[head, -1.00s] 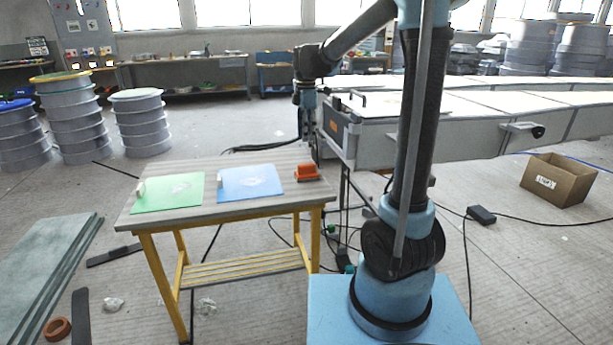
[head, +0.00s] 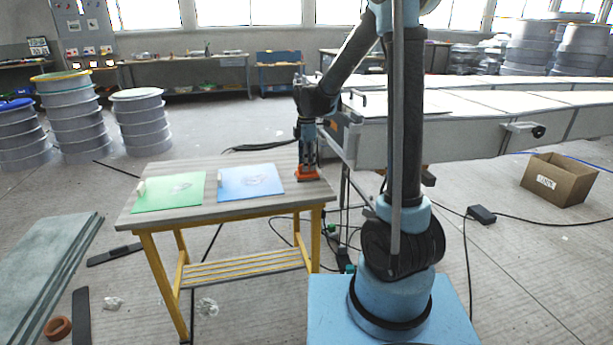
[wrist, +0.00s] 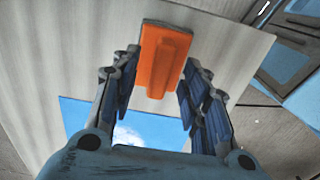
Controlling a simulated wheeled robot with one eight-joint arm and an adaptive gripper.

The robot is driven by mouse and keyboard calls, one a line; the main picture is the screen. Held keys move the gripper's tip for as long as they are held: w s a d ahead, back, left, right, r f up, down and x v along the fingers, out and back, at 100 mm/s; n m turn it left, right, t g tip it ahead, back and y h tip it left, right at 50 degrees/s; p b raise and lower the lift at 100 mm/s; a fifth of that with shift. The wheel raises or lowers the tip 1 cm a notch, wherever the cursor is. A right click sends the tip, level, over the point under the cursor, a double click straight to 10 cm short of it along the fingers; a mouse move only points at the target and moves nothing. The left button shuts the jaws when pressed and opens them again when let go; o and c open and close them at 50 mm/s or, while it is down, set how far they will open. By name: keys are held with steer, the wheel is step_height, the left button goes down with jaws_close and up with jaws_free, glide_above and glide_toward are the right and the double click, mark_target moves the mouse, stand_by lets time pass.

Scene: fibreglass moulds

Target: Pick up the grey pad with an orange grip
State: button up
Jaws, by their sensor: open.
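The pad with the orange grip (head: 307,174) lies on the right end of the small table. In the wrist view its orange grip (wrist: 163,62) lies between the fingers, nearer their tips; little or no grey of the pad shows there. My gripper (head: 307,163) points down right over the pad in the head view. In the wrist view my gripper (wrist: 162,75) is open, with one finger on each side of the orange block. A gap shows beside the fingers, and I cannot tell whether either touches it.
A long white-topped bench (head: 430,138) stands close behind and right of the arm.

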steer(key=shift+f, duration=1.05)
jaws_close()
step_height(320, 180, up, 10)
steer(key=shift+r, duration=0.1)
steer(key=c, duration=0.7)
jaws_free()
jaws_close()
steer(key=shift+s, duration=0.1)
